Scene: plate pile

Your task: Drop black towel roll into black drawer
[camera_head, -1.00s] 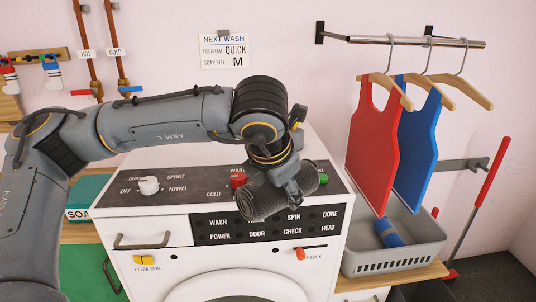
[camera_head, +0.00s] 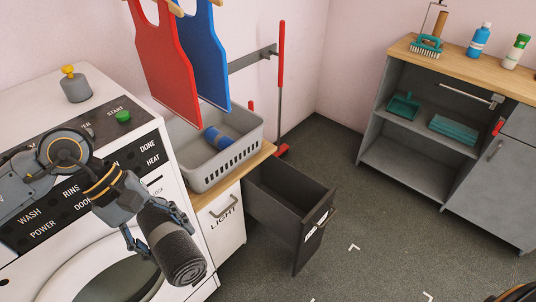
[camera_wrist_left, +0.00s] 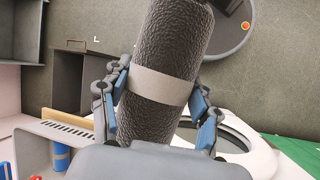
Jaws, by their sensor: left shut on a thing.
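The black towel roll (camera_head: 175,246), dark and fuzzy with a light band, is held in my left gripper (camera_head: 155,228) in front of the washing machine. In the left wrist view the roll (camera_wrist_left: 165,45) lies between the blue-padded fingers (camera_wrist_left: 162,105), which close on its sides. The black drawer (camera_head: 317,215) stands pulled out and open from the cabinet to the right of the roll. Its inside looks empty. In the left wrist view the drawer (camera_wrist_left: 68,82) is at the left, apart from the roll. My right gripper is not in view.
A grey basket (camera_head: 225,165) with a blue roll (camera_head: 217,138) sits on the counter behind the drawer. A cabinet labelled LIGHT (camera_head: 222,232) stands between washer (camera_head: 75,270) and drawer. Open floor (camera_head: 370,225) lies to the right.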

